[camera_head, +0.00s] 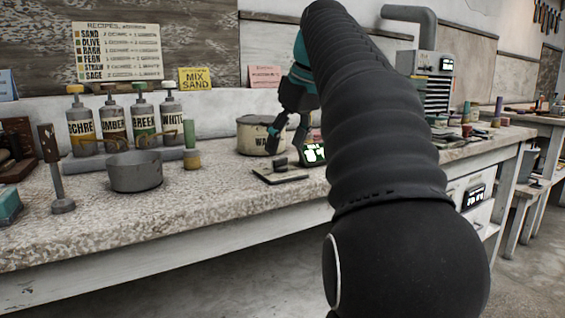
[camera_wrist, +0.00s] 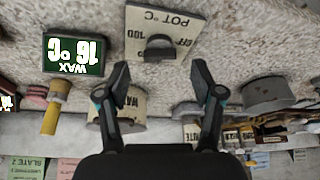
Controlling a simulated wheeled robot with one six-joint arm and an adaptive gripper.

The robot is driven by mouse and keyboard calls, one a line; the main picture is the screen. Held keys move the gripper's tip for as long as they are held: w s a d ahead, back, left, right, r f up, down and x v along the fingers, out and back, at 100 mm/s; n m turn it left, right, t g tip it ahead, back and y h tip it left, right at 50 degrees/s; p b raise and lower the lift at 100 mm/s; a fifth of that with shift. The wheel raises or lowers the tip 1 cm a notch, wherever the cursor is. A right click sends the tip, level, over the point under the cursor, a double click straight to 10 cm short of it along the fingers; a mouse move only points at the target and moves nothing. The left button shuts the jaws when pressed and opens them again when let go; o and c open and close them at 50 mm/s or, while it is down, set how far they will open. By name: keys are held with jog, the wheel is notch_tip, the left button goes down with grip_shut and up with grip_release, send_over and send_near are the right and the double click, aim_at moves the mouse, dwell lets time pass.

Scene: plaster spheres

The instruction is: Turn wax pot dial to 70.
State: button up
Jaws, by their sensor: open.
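The dial knob (camera_wrist: 160,49) is a dark round knob on a pale plate (camera_wrist: 180,22) marked POT °C; its pointer setting cannot be read. In the head view the knob (camera_head: 281,162) sits on its plate on the bench in front of the pale wax pot (camera_head: 250,135). The wax pot (camera_wrist: 132,101) also shows in the wrist view, partly behind a finger.
A grey pan (camera_head: 136,175) and several labelled pump bottles (camera_head: 112,122) stand at the left of the bench. The lit display (camera_head: 315,153) is right of the knob. The bench front is largely clear.

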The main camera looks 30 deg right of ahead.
aim_at(280, 164)
jog(key=shift+b+x, duration=0.3)
jog(key=shift+x, duration=1.15)
jog(key=c, duration=1.1)
jog(key=shift+c, duration=0.2)
